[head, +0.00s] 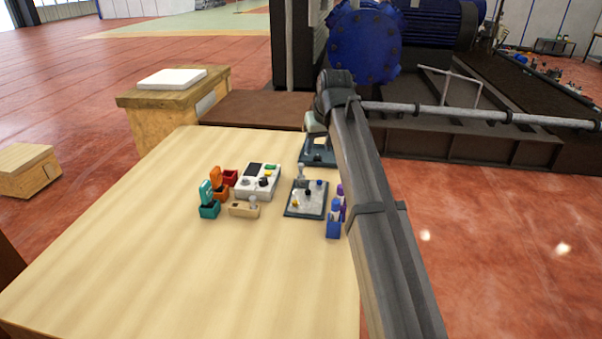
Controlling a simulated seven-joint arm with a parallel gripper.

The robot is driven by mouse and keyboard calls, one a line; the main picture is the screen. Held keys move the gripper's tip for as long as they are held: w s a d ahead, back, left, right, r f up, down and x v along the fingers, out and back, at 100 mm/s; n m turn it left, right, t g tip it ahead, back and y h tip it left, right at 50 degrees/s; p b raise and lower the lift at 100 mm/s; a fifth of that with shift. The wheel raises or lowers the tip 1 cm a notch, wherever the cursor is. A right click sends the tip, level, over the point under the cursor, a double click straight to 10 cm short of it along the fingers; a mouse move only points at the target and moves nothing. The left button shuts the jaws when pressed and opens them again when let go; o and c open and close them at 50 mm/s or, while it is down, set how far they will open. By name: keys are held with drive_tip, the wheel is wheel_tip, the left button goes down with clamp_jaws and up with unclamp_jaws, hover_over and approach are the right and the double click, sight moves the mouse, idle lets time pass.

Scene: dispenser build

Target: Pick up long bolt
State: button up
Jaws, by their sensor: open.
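I cannot make out a long bolt for certain. A dark-edged board (306,210) on the table holds several small parts, among them an upright grey piece (301,172) and small black, blue and yellow bits. A tan block (244,210) left of it carries a small upright metal piece (253,201).
A white box with knobs (258,181) stands left of the board. Teal (209,209), orange (220,191) and red (230,177) bins are further left. A blue holder (334,227) stands by the right edge, beside my arm. The table's (180,270) front and left are clear.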

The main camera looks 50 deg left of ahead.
sight(301, 165)
drive_tip(key=s+a+r, duration=0.2)
drive_tip(key=s, duration=0.1)
drive_tip(key=shift+n, duration=0.3)
drive_tip(key=x, duration=1.3)
drive_tip(key=shift+d+f, duration=0.15)
drive_tip(key=shift+f, duration=0.1)
drive_tip(key=shift+c, duration=0.4)
clamp_jaws()
